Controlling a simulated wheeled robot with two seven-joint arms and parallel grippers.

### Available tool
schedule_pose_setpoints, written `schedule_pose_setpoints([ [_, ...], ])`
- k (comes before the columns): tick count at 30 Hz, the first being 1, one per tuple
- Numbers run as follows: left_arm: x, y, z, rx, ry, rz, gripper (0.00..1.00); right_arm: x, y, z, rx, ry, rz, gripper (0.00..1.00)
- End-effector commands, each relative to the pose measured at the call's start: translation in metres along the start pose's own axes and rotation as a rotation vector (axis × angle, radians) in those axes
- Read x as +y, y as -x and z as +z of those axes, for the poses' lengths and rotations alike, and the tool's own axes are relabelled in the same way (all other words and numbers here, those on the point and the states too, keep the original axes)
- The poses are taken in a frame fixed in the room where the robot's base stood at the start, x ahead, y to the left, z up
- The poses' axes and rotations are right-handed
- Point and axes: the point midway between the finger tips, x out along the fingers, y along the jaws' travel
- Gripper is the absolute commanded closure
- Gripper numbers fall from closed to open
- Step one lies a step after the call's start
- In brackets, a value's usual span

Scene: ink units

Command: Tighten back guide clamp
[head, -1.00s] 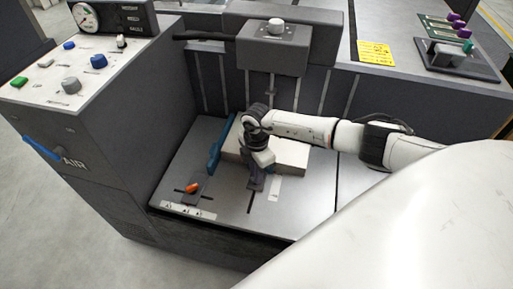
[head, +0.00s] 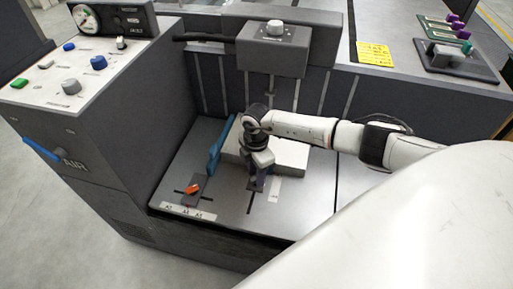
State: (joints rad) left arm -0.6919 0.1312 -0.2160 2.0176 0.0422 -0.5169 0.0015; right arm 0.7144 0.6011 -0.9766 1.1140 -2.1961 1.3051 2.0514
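My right gripper (head: 257,174) points down at the front edge of a pale paper stack (head: 291,155) on the grey feed table (head: 228,205). It is over a small dark guide piece (head: 257,186) in a slot of the table; its fingers and any clamp lever there are hidden or too small to make out. A blue side guide (head: 221,144) stands along the stack's left side. An orange lever (head: 192,188) sits on another dark guide piece (head: 201,183) at the left front. My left gripper is not in view.
A control panel (head: 60,75) with coloured buttons and a gauge (head: 84,18) stands at the left. A grey feed head (head: 273,50) with a white knob overhangs the back. A yellow note (head: 374,54) lies on the right top.

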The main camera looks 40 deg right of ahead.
Motion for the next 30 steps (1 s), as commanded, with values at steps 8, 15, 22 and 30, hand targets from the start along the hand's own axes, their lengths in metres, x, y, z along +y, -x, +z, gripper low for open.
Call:
schedule_pose_setpoints([
  [8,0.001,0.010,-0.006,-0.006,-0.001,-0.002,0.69,0.001,0.052,0.001,0.000,0.001,0.004,0.69],
  [15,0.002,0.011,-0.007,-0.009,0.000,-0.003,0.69,0.001,0.090,0.001,0.000,-0.001,0.002,0.69],
  [22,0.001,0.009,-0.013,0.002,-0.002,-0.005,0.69,0.000,0.100,0.001,-0.001,-0.003,0.000,0.69],
  [30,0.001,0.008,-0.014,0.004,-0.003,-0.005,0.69,0.000,0.100,0.001,-0.001,-0.002,0.000,0.69],
])
